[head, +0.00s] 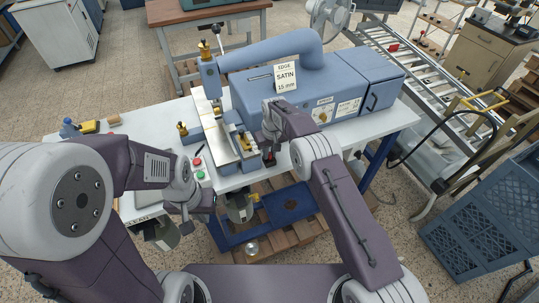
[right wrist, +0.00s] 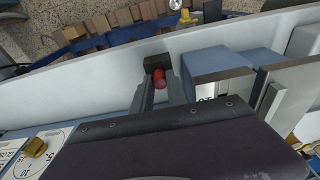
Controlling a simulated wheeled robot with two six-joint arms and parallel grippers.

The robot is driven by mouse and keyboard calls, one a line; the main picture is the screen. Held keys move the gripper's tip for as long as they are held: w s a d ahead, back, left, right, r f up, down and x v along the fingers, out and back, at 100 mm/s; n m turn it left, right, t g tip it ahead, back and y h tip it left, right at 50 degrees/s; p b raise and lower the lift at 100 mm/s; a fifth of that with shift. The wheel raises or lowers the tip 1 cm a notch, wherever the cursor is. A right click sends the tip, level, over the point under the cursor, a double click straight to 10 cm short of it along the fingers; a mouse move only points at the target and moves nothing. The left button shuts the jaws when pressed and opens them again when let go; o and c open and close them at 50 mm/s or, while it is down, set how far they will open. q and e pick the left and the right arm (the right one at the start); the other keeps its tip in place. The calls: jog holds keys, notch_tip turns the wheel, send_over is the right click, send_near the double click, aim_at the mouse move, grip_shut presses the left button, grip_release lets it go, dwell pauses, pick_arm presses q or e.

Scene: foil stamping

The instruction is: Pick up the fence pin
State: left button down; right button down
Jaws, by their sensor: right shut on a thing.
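A red round-ended piece, which looks like the fence pin (right wrist: 159,80), sits between the fingertips of my right gripper (right wrist: 160,88) in the right wrist view. A small black block (right wrist: 157,62) is right beyond it; I cannot tell whether the pin is still seated in it. In the head view my right gripper (head: 269,158) is at the front of the blue machine (head: 290,95), and the pin is mostly hidden there. My left gripper (head: 207,201) hangs over the table's front edge at the left, with its fingers too small to read.
The white table (head: 390,127) carries the machine, with red (head: 197,161) and green (head: 199,174) buttons near its front left. A sign reading SATIN (head: 286,77) stands on the machine. A roller conveyor (head: 410,65) and a blue crate (head: 480,215) are at the right.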

jog(key=shift+w+r+b, duration=0.1)
jog(key=shift+r+b, duration=0.2)
jog(key=shift+r, duration=0.2)
notch_tip(320, 180, up, 3)
jog(key=shift+b, duration=0.55)
jog(key=s+d+r+b, duration=0.4)
jog(key=s+d+r, duration=0.2)
jog(key=d, duration=0.4)
jog(key=shift+r, duration=0.5)
jog(key=shift+s+r, duration=0.1)
notch_tip(320, 180, up, 5)
jog(key=p, duration=0.5)
